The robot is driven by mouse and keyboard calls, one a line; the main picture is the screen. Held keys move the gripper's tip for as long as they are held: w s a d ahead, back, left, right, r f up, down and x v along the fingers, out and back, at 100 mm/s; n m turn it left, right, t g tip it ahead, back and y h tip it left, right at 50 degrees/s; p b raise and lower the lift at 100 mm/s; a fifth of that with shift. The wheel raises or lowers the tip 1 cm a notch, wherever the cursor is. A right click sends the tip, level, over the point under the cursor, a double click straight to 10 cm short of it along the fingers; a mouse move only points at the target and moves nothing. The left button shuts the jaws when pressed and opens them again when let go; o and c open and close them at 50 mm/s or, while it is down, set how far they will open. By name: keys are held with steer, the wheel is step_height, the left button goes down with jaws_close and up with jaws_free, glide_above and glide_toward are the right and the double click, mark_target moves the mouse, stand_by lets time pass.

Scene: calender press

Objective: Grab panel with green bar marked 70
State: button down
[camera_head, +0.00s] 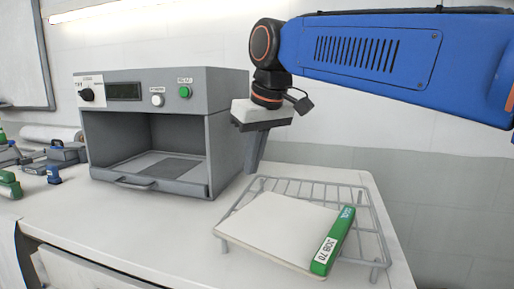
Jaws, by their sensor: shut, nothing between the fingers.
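A white flat panel (272,228) with a green bar (334,241) along its right edge lies on a wire rack (375,227) at the front right of the table. A white label on the bar reads "JOB 70", and a small blue-green mark shows near its far end. My gripper (252,170) hangs from the blue arm, pointing down, behind the rack's far left corner and above the panel's level. Its fingers look closed together, and nothing shows between them. It is apart from the panel.
A grey press (228,140) with an open front, a dial, a display and a green button stands left of my gripper. Its handled tray (137,184) is in the opening. Green and blue items (54,174) lie at the far left. The white tabletop (150,225) is clear between press and rack.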

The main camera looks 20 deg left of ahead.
mark_target(266, 195)
steer(key=x, duration=0.3)
steer(key=shift+f, duration=0.15)
steer(key=shift+s+d, duration=0.25)
steer(key=shift+d, duration=0.2)
steer(key=shift+s+d, duration=0.3)
steer(key=shift+d, duration=0.2)
steer(key=shift+s+d, duration=0.45)
steer(key=shift+d, duration=0.3)
steer(key=shift+s+d, duration=0.35)
steer(key=shift+d, duration=0.35)
steer(key=shift+s+d, duration=0.4)
steer(key=shift+d, duration=0.3)
